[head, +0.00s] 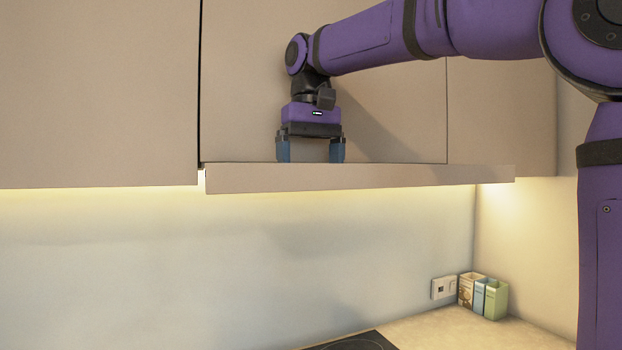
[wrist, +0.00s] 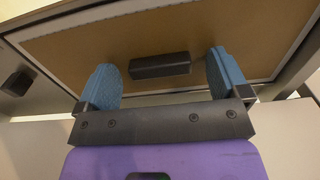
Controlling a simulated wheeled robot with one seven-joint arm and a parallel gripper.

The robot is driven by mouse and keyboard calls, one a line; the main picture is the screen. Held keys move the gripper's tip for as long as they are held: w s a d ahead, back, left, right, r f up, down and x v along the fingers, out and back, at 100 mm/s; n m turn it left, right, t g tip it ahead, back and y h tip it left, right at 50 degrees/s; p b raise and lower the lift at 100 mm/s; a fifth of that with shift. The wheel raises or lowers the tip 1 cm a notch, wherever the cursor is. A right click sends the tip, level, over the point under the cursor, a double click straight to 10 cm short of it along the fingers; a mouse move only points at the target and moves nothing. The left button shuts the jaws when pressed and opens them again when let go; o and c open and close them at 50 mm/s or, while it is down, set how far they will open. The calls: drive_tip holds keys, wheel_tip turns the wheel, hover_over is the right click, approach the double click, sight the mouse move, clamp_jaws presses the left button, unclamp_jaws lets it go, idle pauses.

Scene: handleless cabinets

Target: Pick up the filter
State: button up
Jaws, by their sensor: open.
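The filter (wrist: 165,35) shows in the wrist view as a brownish panel with a pale border, set in a grey frame. A black bar-shaped handle (wrist: 160,66) sits on it. My gripper (head: 310,156) is open and points down behind the front edge of the pulled-out hood (head: 350,178) in the head view. In the wrist view, the blue fingers of my gripper (wrist: 160,72) appear on either side of the handle, with gaps at both sides; whether they reach down to it I cannot tell. The hood's front edge hides the filter and the fingertips in the head view.
Flat cabinet doors (head: 100,90) stand close behind my gripper. A second dark knob (wrist: 17,83) shows at the left of the wrist view. Below are a dark hob (head: 352,342), a wall socket (head: 444,287) and small boxes (head: 494,300) on the counter.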

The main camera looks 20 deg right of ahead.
drive_tip(key=shift+f, duration=0.1)
drive_tip(key=c, duration=1.1)
drive_tip(key=shift+o, duration=0.2)
